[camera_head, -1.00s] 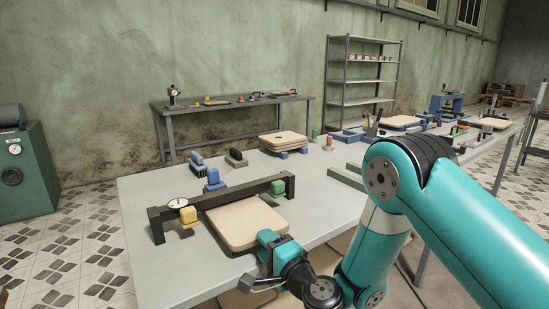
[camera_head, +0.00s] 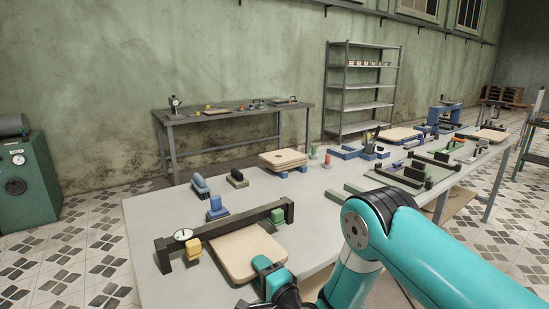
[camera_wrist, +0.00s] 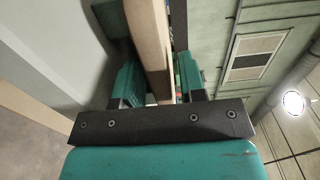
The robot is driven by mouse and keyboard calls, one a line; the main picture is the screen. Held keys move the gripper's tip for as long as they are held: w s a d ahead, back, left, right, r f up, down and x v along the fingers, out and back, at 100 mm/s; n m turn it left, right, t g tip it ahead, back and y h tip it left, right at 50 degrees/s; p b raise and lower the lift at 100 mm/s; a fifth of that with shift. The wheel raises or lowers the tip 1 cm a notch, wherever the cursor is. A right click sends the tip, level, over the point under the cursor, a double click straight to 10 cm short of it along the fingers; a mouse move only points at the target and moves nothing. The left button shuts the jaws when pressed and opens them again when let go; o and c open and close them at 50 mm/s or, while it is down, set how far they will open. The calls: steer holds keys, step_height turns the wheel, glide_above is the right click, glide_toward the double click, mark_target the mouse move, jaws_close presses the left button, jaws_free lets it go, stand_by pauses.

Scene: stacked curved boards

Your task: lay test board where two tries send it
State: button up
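The pale wooden test board (camera_head: 245,250) lies on the near part of the grey table, beside a dark bar gauge (camera_head: 222,232) with a round dial. My gripper (camera_head: 265,266) is at the board's near right edge; its lower part is cut off by the frame. In the wrist view, the board's edge (camera_wrist: 150,45) runs between the two teal fingers of my gripper (camera_wrist: 160,80). The left finger is close against the board, and a thin gap shows at the right finger. A stack of pale curved boards (camera_head: 283,157) sits farther back.
A yellow block (camera_head: 193,248) and a green block (camera_head: 277,216) stand by the gauge. Blue (camera_head: 216,205) and dark (camera_head: 237,178) clamps stand behind. The table's middle is fairly clear.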

steer(key=shift+c, duration=0.2)
jaws_close()
steer(key=shift+r+p, duration=0.45)
steer(key=shift+r, duration=0.35)
